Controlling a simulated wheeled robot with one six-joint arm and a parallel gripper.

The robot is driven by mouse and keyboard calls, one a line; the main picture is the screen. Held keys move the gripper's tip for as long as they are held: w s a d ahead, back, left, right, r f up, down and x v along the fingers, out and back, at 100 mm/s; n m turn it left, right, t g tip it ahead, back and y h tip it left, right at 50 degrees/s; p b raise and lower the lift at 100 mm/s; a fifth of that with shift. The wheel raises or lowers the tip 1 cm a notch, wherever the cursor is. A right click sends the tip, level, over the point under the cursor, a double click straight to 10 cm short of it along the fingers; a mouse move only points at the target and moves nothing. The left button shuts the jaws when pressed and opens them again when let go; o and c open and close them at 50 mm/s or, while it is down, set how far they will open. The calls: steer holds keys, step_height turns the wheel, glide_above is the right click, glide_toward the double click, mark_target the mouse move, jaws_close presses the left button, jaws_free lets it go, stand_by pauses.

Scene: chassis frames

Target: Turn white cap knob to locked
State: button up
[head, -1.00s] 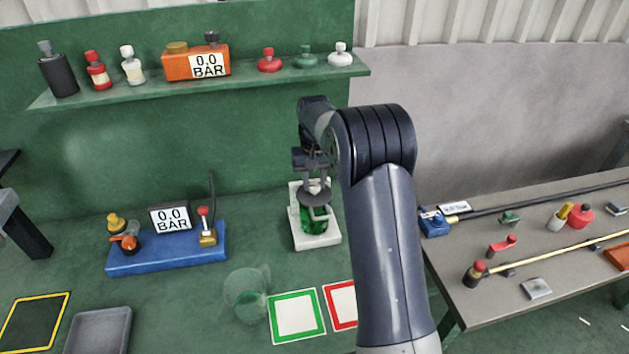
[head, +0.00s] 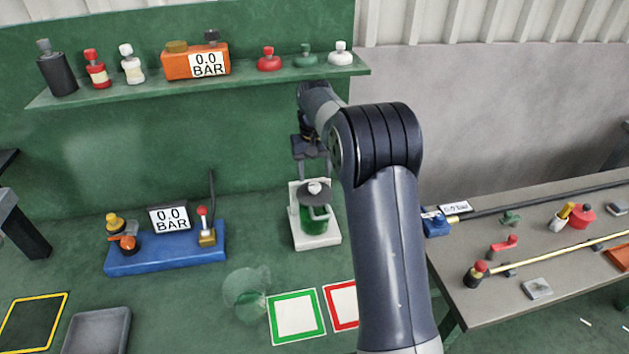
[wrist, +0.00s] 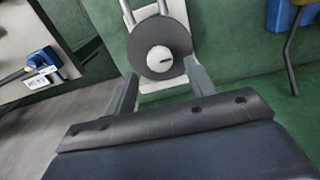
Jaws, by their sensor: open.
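The white cap knob (head: 314,187) sits on the dark round lid (head: 303,197) of a green jar (head: 307,222). In the wrist view the white knob (wrist: 159,59) shows from above, with a short dark mark near its middle on the grey disc-shaped lid (wrist: 145,38). My gripper (head: 312,172) is above the knob in the head view, pointing down. In the wrist view my gripper (wrist: 160,74) has its fingers apart, with nothing between their tips and the knob just beyond them. I cannot read a locked label.
The jar stands on a white base (head: 318,241). A clear beaker (head: 246,290) and a green-framed pad (head: 297,316) are in front. A blue unit with a gauge (head: 165,257) stands at left. The green shelf (head: 250,82) with several bottles and caps runs behind my arm.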

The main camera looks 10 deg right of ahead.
mark_target(314, 185)
step_height(314, 185, up, 8)
steer(key=shift+f+b, duration=0.25)
steer(key=shift+b, duration=0.1)
step_height(314, 185, down, 11)
steer(key=shift+r+p, duration=0.1)
steer(key=shift+p, duration=0.85)
steer(key=shift+n, duration=0.3)
